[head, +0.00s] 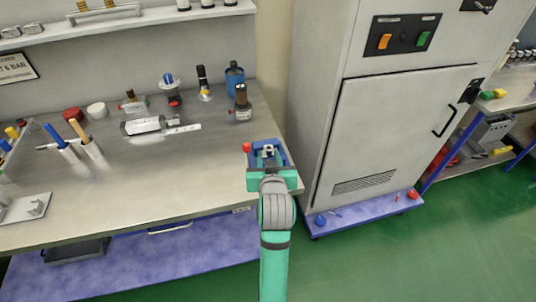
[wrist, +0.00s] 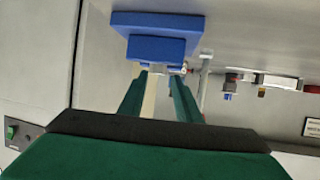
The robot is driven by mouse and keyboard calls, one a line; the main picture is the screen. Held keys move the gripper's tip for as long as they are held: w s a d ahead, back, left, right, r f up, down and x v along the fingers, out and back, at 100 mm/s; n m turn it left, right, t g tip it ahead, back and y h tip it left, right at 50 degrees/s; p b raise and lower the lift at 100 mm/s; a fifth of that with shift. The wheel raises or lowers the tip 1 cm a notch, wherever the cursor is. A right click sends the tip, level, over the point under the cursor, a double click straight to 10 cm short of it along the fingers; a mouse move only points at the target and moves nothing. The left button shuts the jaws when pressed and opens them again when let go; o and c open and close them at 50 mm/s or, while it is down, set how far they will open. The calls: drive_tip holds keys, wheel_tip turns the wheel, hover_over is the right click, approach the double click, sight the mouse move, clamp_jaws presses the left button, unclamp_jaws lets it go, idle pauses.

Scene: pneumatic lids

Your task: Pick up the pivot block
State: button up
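My gripper (head: 268,163) is over the right front end of the workbench, at a blue vise-like fixture (head: 281,150). A small grey metal piece (head: 267,150), which looks like the pivot block, sits at the fixture between my fingers. In the wrist view, my green fingers (wrist: 158,76) stand apart, with a gap between them. The blue fixture (wrist: 155,46) is just beyond their tips, and a small grey part (wrist: 154,68) shows at its near edge. I cannot tell whether the fingers touch the piece.
The workbench (head: 215,160) holds a pneumatic cylinder (head: 143,125), several fittings, a blue canister (head: 234,78) and tool holders (head: 94,150) to the left. A tall grey cabinet (head: 400,135) stands close on the right. Bare bench top lies left of my gripper.

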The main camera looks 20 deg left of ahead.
sight(268, 151)
drive_tip(key=x, duration=0.5)
drive_tip(key=shift+d+f, duration=0.1)
drive_tip(key=shift+d, duration=0.1)
drive_tip(key=shift+c, duration=0.4)
drive_tip(key=shift+s, duration=0.1)
clamp_jaws()
